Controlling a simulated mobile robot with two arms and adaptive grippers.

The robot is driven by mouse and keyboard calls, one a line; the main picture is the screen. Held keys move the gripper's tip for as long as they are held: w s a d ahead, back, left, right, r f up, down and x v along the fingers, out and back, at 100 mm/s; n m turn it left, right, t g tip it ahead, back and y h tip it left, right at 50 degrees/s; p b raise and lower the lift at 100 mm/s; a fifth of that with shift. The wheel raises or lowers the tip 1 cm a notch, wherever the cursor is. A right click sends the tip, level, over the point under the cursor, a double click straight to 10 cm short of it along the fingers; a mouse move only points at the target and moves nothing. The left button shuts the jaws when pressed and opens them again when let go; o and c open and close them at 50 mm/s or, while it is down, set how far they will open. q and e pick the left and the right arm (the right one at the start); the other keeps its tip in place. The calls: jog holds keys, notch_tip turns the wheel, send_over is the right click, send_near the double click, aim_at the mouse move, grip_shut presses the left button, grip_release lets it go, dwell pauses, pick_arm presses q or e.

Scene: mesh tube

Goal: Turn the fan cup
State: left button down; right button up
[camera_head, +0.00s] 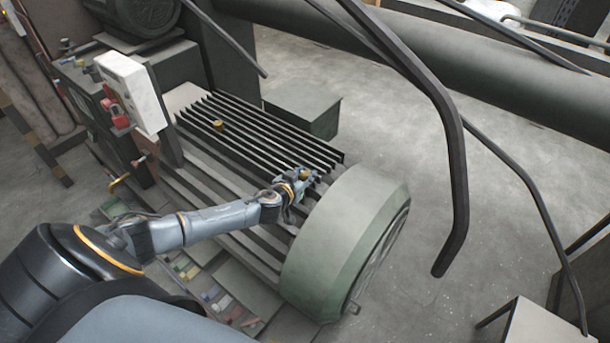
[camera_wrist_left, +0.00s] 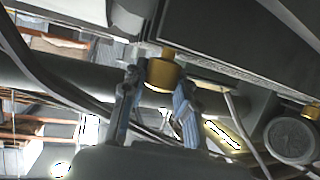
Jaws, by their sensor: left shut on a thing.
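The fan cup is a small brass cup (camera_head: 305,174) on the ribbed motor beside the big green fan cover (camera_head: 335,240). In the head view it is mostly hidden by my left gripper (camera_head: 302,180). In the left wrist view the brass cup (camera_wrist_left: 163,73) sits between the two fingers of my left gripper (camera_wrist_left: 158,88), with a narrower stub joining it to the dark housing above. The gripper is shut on the cup. A second brass cup (camera_head: 218,125) stands at the other end of the ribbed motor, apart from the gripper. My right gripper is not in view.
A white box (camera_head: 132,93) with red parts stands left of the motor. Dark bent rails (camera_head: 455,150) cross above the right side. A thick green pipe (camera_head: 480,85) runs behind. Small coloured pieces lie below the motor. Bare floor (camera_head: 450,260) lies right of the fan cover.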

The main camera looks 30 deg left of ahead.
pick_arm(q)
jog(key=shift+a+f+m+h+b, duration=0.15)
jog(key=shift+m+h+b, duration=0.45)
jog(key=shift+m+h, duration=0.5)
jog(key=m+h+b, duration=0.1)
jog(key=m+h, duration=0.2)
jog(key=h, duration=0.1)
jog(key=shift+w+a+g, duration=0.1)
jog(key=shift+g, duration=0.2)
jog(key=shift+m+g+h+b, duration=0.5)
jog(key=shift+m+h+b, duration=0.1)
jog(key=shift+m+h, duration=0.5)
jog(key=m+g+h+b, duration=0.5)
jog(key=m+b, duration=0.1)
jog(key=b, duration=0.5)
jog(key=shift+f+m+g, duration=0.1)
jog(key=shift+m+g, duration=0.2)
jog(key=shift+r+m+g+h+b, duration=0.25)
jog(key=shift+m+g+b, duration=0.3)
jog(key=shift+b, duration=0.65)
jog(key=c, duration=1)
grip_release()
jog(key=shift+d, duration=0.2)
jog(key=shift+a, duration=0.1)
jog(key=v, duration=1.2)
jog(key=shift+f, duration=0.15)
